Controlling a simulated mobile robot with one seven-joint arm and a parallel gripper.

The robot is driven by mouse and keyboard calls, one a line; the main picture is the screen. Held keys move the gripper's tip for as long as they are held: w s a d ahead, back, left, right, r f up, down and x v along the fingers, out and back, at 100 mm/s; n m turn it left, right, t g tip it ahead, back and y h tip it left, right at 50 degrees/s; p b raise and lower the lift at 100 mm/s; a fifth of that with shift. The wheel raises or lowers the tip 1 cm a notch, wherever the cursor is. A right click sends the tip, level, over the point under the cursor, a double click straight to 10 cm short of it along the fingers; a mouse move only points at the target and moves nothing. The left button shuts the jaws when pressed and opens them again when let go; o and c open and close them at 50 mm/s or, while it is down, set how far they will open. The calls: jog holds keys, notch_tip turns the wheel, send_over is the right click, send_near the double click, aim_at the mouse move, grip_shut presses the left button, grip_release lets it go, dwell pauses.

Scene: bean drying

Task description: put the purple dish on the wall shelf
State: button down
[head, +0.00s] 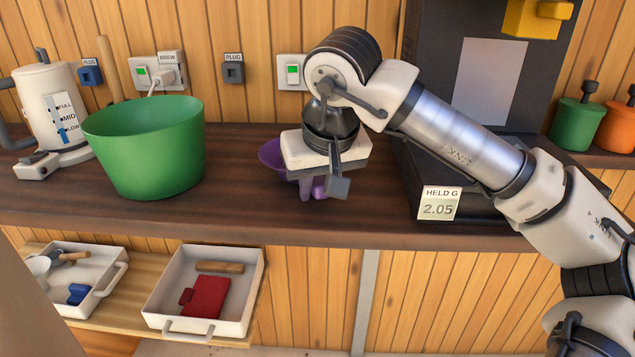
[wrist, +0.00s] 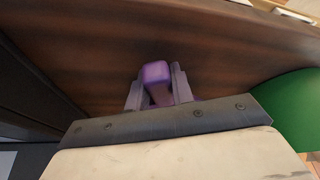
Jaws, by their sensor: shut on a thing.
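The purple dish (head: 270,154) is at the middle of the dark wooden counter, partly hidden behind my gripper (head: 312,190). My gripper points down and is shut on a purple part of the dish, which shows between the two fingers (wrist: 158,88) in the wrist view as a purple block (wrist: 155,73). Most of the dish is hidden there by the gripper body. I cannot tell whether the dish touches the counter or hangs just above it. I cannot make out which surface is the wall shelf.
A large green bowl (head: 145,150) stands left of my gripper, with a white kettle (head: 50,100) beyond it. A dark machine (head: 420,165) with a "HELD G 2.05" label (head: 438,204) stands to the right. Two white trays (head: 245,300) (head: 108,272) sit below the counter. Green (head: 572,125) and orange (head: 617,128) jars stand far right.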

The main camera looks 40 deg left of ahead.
jog(key=shift+f, duration=0.2)
jog(key=c, duration=1.2)
grip_release()
jog(key=shift+r, duration=0.1)
jog(key=v, duration=1.2)
jog(key=shift+r, duration=0.2)
